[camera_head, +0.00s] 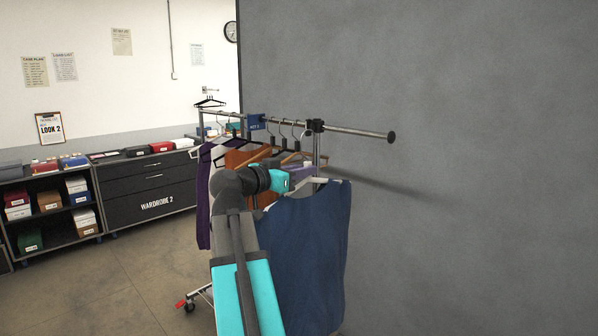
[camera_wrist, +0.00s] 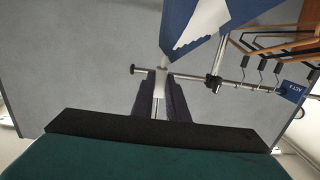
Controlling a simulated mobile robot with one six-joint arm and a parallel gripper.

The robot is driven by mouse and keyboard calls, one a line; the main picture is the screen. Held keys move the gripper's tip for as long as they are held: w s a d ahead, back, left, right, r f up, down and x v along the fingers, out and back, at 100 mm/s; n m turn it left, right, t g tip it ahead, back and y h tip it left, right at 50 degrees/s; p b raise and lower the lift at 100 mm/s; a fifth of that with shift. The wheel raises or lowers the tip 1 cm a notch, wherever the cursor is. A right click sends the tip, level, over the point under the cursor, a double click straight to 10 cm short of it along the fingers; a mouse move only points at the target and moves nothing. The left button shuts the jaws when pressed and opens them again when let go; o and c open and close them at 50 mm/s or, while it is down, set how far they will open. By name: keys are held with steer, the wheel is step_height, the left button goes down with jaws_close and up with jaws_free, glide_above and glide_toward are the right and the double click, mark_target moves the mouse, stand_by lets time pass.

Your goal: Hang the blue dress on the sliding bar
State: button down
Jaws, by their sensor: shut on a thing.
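The blue dress (camera_head: 305,255) hangs from a pale hanger (camera_head: 325,181) below and in front of the sliding bar (camera_head: 358,132). My gripper (camera_wrist: 160,92) is shut on the hanger, whose pale stem shows between the dark fingers in the wrist view. Part of the blue dress (camera_wrist: 192,20) also shows at the top of that view. The sliding bar (camera_wrist: 178,75) runs behind the fingers there and ends in a dark round cap. In the head view the bar's outer end is bare and juts right past a dark clamp (camera_head: 316,125). The dress's hanger hook is not clear.
Left of the clamp, the rack holds several hangers and garments, including an orange one (camera_head: 245,160) and a purple one (camera_head: 204,200). A blue sign (camera_head: 256,122) sits on the rail. A grey wall (camera_head: 480,200) stands close behind. Open floor (camera_head: 130,275) lies left.

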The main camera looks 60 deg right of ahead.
steer(key=shift+r+p+x, duration=0.3)
steer(key=shift+p+x, duration=1)
steer(key=shift+x, duration=2.35)
steer(key=shift+r+p+x, duration=0.3)
steer(key=shift+p+x, duration=1)
steer(key=shift+x, duration=2.3)
steer(key=shift+r+p+x, duration=0.35)
steer(key=shift+p+x, duration=0.95)
steer(key=shift+x, duration=2.35)
steer(key=shift+f, duration=0.1)
steer(key=shift+b, duration=0.65)
steer(key=shift+d, duration=0.15)
steer(key=b+x, duration=0.4)
steer(key=x, duration=0.3)
steer(key=shift+r, duration=0.45)
steer(key=shift+b, duration=0.4)
